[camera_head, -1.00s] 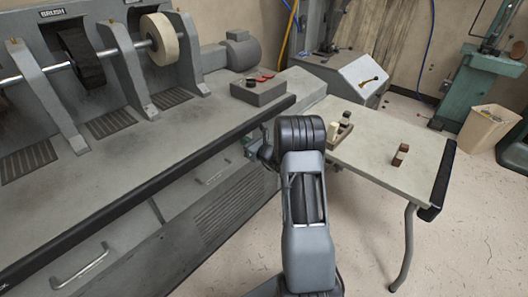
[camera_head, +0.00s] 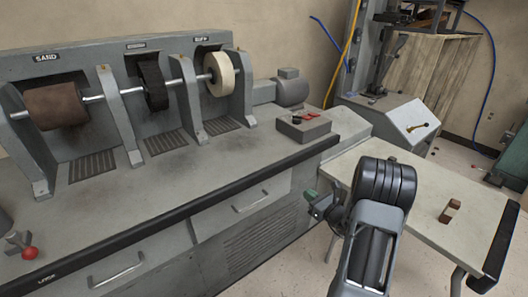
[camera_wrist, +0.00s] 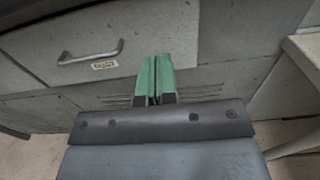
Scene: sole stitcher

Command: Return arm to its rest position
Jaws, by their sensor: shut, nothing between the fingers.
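My arm rises from the lower right of the head view in front of the side table. My gripper (camera_head: 311,195) shows small at its left, with a green tip, in front of the grey machine's cabinet. In the wrist view my gripper (camera_wrist: 155,78) has two green fingers pressed together with nothing between them. They point toward the cabinet's front, and a drawer (camera_wrist: 70,35) with a metal handle lies left of and beyond them. The gripper touches nothing that I can see.
The grey bench (camera_head: 215,175) carries sanding, brush and buff wheels, with a dark front edge. A grey box (camera_head: 303,129) with red items sits on its right end. The side table (camera_head: 478,215) stands close to my arm and holds a brown block (camera_head: 449,211).

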